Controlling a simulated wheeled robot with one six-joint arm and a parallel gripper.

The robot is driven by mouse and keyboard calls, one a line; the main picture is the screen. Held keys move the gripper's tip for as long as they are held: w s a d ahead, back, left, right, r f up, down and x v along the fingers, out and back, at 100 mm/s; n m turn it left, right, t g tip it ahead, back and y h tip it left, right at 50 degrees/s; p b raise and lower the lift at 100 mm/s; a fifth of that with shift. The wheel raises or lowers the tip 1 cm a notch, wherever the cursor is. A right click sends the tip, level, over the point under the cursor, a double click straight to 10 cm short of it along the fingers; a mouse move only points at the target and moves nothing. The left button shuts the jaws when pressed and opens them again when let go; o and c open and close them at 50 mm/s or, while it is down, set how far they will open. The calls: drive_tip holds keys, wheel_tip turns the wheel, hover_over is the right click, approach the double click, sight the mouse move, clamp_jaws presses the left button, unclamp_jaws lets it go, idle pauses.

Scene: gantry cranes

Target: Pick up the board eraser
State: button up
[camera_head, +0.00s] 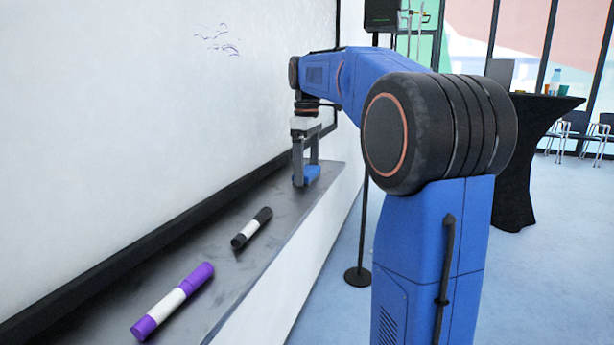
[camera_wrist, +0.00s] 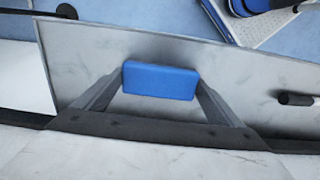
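The blue board eraser (camera_head: 312,173) is at the far part of the grey ledge below the whiteboard. It also shows in the wrist view as a blue block (camera_wrist: 160,81) near the middle. My gripper (camera_head: 306,172) points down at it from above. In the wrist view the two fingers of my gripper (camera_wrist: 160,84) meet the eraser's left and right ends, with no clear gap. The eraser looks to be at or just above the ledge; its underside is hidden.
A black marker (camera_head: 251,228) and a purple marker (camera_head: 173,301) lie on the ledge (camera_head: 215,240), nearer the camera. The whiteboard (camera_head: 150,90) rises along the left of the ledge. A thin black stand (camera_head: 358,275) is to the right, and a black-draped table (camera_head: 520,150) is farther off.

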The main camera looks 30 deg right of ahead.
sight(307, 170)
wheel_tip(307, 170, up, 10)
idle(0.7)
drive_tip(key=o, duration=0.5)
drive_tip(key=c, duration=0.4)
